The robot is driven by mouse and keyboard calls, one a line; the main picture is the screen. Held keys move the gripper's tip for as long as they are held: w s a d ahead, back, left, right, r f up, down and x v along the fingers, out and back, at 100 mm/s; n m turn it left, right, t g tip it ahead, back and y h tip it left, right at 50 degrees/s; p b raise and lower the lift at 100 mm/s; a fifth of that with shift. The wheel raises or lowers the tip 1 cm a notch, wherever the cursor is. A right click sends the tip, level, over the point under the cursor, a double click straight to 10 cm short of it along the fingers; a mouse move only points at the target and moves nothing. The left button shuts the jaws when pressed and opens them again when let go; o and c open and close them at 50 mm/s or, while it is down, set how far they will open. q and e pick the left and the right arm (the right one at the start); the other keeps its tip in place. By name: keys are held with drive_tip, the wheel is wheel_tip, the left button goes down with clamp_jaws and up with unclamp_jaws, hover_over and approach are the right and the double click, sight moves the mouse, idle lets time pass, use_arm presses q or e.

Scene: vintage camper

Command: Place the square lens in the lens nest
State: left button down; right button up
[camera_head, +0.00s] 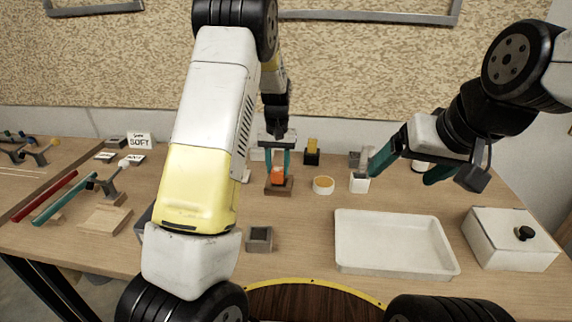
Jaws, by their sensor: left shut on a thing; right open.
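An orange square piece (277,174), which looks like the square lens, is between the teal fingers of my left gripper (278,172). The gripper is shut on it and points down. The lens is upright at a small brown wooden block (279,188), which looks like the lens nest. I cannot tell whether the lens sits in the block or just above it. My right gripper (401,179) is open and empty at the right, with one finger close to a small white cup-like holder (359,183).
A round dish with a tan top (323,185) stands right of the wooden block, a yellow-topped dark holder (312,150) behind. A white tray (390,268) and a lidded white box (506,240) are at the right. Red and teal rods lie left.

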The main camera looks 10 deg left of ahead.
sight(279, 166)
use_arm(q)
drive_tip(key=shift+w, duration=0.65)
drive_tip(key=shift+w+d+f, duration=0.1)
drive_tip(key=shift+w+f, duration=0.05)
drive_tip(key=shift+f, duration=1.65)
drive_tip(key=shift+f, duration=0.2)
drive_tip(key=c, duration=0.9)
unclamp_jaws()
drive_tip(key=shift+o, duration=0.2)
drive_tip(key=shift+r, duration=0.1)
